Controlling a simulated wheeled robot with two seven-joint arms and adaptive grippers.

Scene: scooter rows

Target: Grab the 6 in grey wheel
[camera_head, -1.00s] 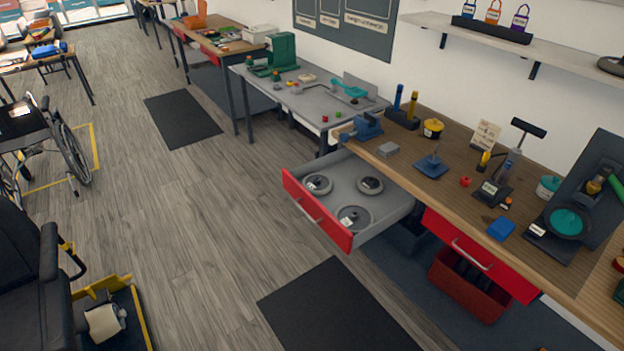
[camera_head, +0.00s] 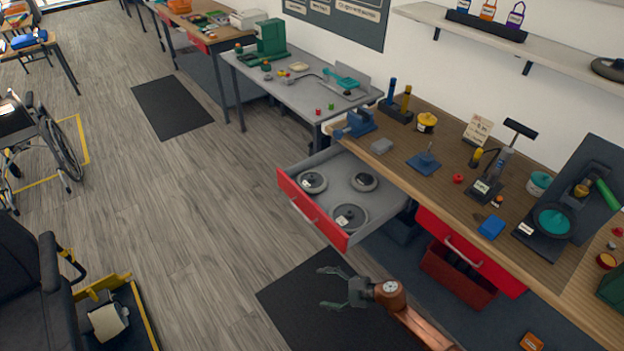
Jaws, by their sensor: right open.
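An open drawer with a red front (camera_head: 311,211) sticks out from under the wooden workbench. Three grey wheels lie flat in it: one at the back left (camera_head: 312,182), a smaller-looking one at the back right (camera_head: 364,181), and one at the front (camera_head: 349,217). Each carries a small label that is too small to read, so I cannot tell which is the 6 in wheel. My right gripper (camera_head: 325,288) is open and empty, over the dark floor mat in front of the drawer. It is apart from the drawer and the wheels. My left gripper is not in view.
The wooden workbench (camera_head: 455,143) holds a blue vise (camera_head: 356,124), a blue block (camera_head: 491,227) and other tools. A closed red drawer (camera_head: 470,251) and a red bin (camera_head: 457,275) are right of the open drawer. The floor left of the drawer is clear.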

